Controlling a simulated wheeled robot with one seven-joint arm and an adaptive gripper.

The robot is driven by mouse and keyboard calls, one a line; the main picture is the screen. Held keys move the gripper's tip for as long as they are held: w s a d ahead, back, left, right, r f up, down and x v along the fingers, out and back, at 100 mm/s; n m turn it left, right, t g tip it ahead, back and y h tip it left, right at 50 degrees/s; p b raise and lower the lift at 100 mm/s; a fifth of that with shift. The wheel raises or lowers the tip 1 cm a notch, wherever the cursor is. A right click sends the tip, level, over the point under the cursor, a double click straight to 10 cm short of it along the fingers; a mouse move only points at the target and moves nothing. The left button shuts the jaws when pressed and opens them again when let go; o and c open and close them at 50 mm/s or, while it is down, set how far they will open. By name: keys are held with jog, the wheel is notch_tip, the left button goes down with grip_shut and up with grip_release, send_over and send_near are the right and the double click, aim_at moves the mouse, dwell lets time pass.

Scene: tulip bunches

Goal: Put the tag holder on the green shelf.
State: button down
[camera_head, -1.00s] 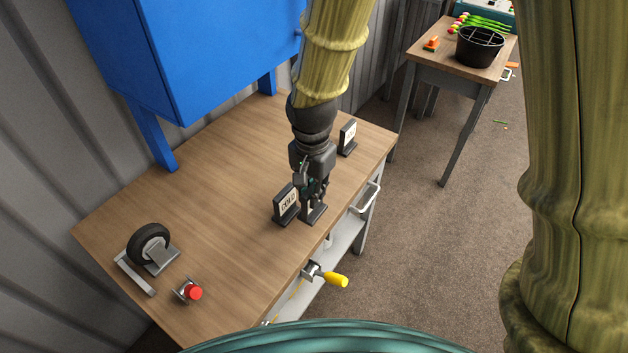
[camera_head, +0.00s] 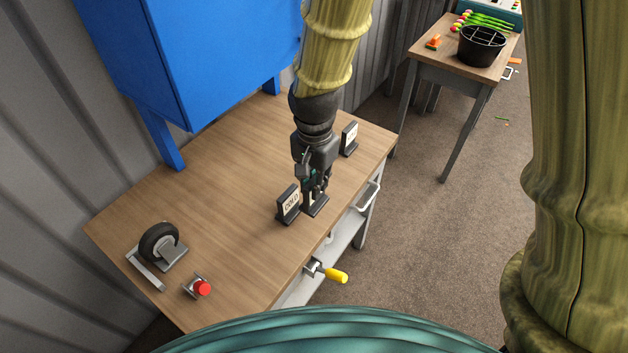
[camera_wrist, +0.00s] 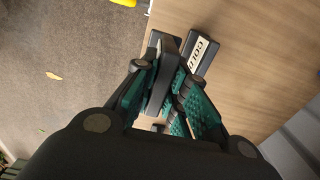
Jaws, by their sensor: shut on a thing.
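My gripper (camera_head: 315,188) is over the front right part of the wooden table, pointing down. It is shut on a dark tag holder (camera_head: 316,209), whose base shows just below the fingers at table level; I cannot tell if it touches the table. In the wrist view this holder (camera_wrist: 161,85) is a dark slab between the teal finger pads, its label hidden. A second tag holder (camera_head: 288,205), with a white label reading "COLD", stands close to its left; it also shows in the wrist view (camera_wrist: 202,54). A third tag holder (camera_head: 349,139) stands behind, to the right. I see no green shelf.
The wooden table (camera_head: 215,185) also carries a caster wheel (camera_head: 159,244) and a red button (camera_head: 203,288). A blue cabinet (camera_head: 190,60) overhangs its back. A yellow handle (camera_head: 337,276) juts from the front. A smaller table (camera_head: 440,59) with a black pot (camera_head: 481,46) stands far right.

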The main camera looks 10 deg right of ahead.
jog(key=s+d+p, duration=0.1)
jog(key=s+d, duration=0.5)
jog(key=shift+s+d, duration=0.2)
dwell(0.9)
jog(key=s+d+p, duration=0.2)
jog(key=shift+d+r+p, duration=0.15)
jog(key=shift+p, duration=0.25)
dwell(0.4)
jog(key=p, duration=0.7)
jog(key=shift+s+d, duration=0.25)
jog(key=shift+d, duration=0.15)
jog(key=s+d+p, duration=0.1)
jog(key=p, duration=0.6)
jog(key=shift+s, duration=0.3)
